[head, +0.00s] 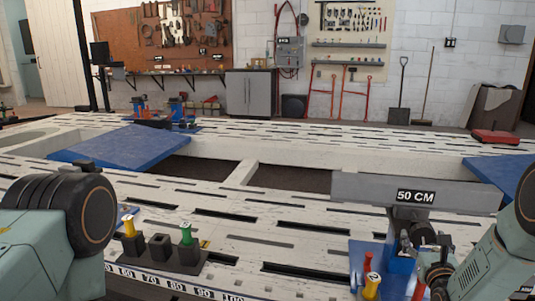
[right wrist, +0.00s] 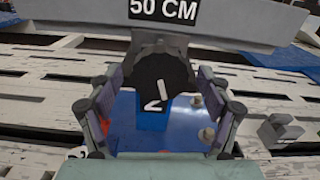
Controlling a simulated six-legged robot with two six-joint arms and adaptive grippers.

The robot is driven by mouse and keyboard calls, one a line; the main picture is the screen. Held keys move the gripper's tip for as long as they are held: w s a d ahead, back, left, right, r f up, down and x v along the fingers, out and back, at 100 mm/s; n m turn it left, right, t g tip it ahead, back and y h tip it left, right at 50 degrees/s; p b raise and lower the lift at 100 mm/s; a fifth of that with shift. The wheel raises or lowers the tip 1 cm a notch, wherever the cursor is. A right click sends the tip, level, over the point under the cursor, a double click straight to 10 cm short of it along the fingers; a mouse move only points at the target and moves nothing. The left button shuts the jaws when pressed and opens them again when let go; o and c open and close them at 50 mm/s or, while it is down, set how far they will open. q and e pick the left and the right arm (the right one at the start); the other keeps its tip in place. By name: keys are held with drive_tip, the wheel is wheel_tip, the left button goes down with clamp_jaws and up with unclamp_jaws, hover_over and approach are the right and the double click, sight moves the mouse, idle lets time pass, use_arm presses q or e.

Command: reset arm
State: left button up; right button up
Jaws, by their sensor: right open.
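My right gripper (head: 428,272) is at the lower right in the head view. In the right wrist view, my right gripper (right wrist: 160,110) is open, with its fingers spread to the left and right of a dark round part (right wrist: 160,82) under a grey bar. I cannot tell how far the fingers are from that part. The grey bar (head: 365,190) carries a "50 CM" label and also shows in the right wrist view (right wrist: 90,32). A blue base (right wrist: 190,122) marked "2" lies below. My left arm's links show at the left edge; its gripper is out of view.
A black holder (head: 160,252) with a yellow-topped and a green-topped piece stands on the white slotted bench (head: 290,225), behind a scale strip. A yellow piece (head: 371,288) stands by the blue base. Blue plates (head: 125,147) lie farther back. The bench's middle is mostly clear.

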idle(0.4)
drive_tip(key=v, duration=1.2)
drive_tip(key=x, duration=1.2)
drive_tip(key=shift+w, duration=0.1)
drive_tip(key=n, duration=0.5)
drive_tip(key=shift+n, duration=0.3)
drive_tip(key=n, duration=0.5)
drive_tip(key=shift+n, duration=0.3)
drive_tip(key=n+p, duration=0.2)
drive_tip(key=n, duration=0.3)
drive_tip(key=shift+r, duration=0.1)
drive_tip(key=n+p, duration=0.1)
drive_tip(key=n, duration=0.2)
drive_tip(key=shift+n+p, duration=0.3)
drive_tip(key=shift+n, duration=0.5)
